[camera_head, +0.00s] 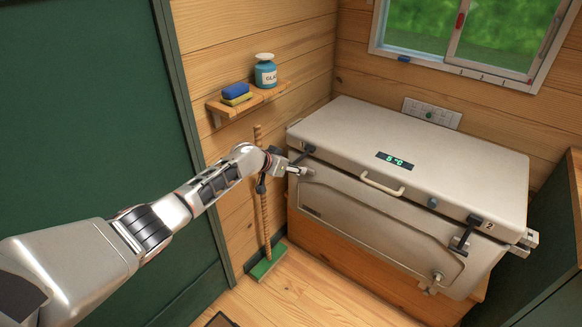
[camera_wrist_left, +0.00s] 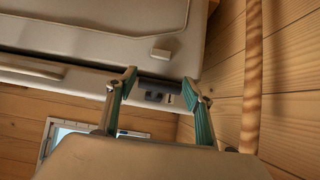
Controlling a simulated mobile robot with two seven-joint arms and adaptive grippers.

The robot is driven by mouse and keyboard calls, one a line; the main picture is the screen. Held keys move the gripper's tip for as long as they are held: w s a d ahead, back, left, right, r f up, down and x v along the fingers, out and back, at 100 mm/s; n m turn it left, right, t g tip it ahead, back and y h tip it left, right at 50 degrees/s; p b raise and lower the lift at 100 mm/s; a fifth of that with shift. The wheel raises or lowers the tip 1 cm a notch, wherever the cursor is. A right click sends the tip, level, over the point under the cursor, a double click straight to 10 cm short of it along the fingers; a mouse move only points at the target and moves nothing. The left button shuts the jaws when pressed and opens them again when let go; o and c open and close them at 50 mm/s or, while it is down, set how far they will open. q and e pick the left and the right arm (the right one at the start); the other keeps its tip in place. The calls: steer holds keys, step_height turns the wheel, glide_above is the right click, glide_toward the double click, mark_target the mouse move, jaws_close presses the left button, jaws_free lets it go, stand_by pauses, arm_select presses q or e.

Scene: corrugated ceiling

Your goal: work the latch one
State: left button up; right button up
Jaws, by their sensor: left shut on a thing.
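The pale chest (camera_head: 420,150) has a dark latch one (camera_head: 305,153) at its left front corner, under the lid edge. In the left wrist view the same dark latch bar (camera_wrist_left: 158,82) lies between the fingertips, with a small "1" label beside its mount. My left gripper (camera_head: 291,167) is at this corner; in the left wrist view its two fingers (camera_wrist_left: 160,84) are shut on the latch bar's ends. In the head view the gripper partly hides the latch.
Latch two (camera_head: 463,238), marked "2", is at the chest's right front. A lid handle (camera_head: 383,186) is mid-front. A broom (camera_head: 264,215) stands close behind my arm. A wall shelf (camera_head: 250,102) holds a bottle and sponges. A green panel (camera_head: 90,110) is at left.

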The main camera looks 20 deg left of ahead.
arm_select(q)
steer(key=shift+w+r, duration=0.25)
steer(key=shift+r, duration=0.3)
stand_by(0.9)
steer(key=o, duration=1.4)
steer(key=shift+o, duration=1)
steer(key=shift+s+f, duration=0.1)
steer(key=shift+f, duration=0.15)
steer(key=v, duration=1.2)
